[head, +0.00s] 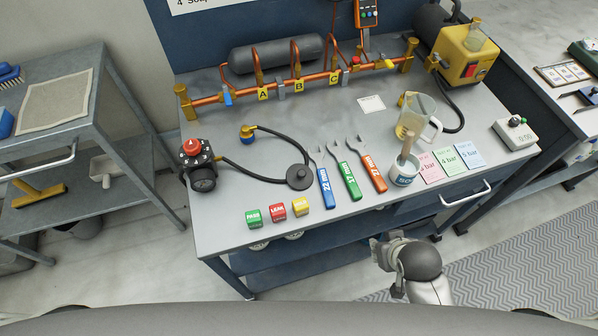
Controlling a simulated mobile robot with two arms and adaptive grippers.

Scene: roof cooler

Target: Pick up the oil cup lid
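A small clear cup (476,40) stands on top of the yellow pump (466,57) at the back right of the workbench. A small yellowish piece at its top looks like the oil cup lid (476,21), but it is too small to be sure. My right gripper (386,266) is in front of the bench's front edge, far from the pump. Nothing shows held in it, and its finger opening is unclear. My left gripper is not in view.
Between the gripper and pump are a clear jug (415,115), a soap cup with a brush (404,173), coloured cards (450,157) and several wrenches (350,180). A copper pipe (310,80) runs along the back. Clear bench surface (235,200) shows at the front left.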

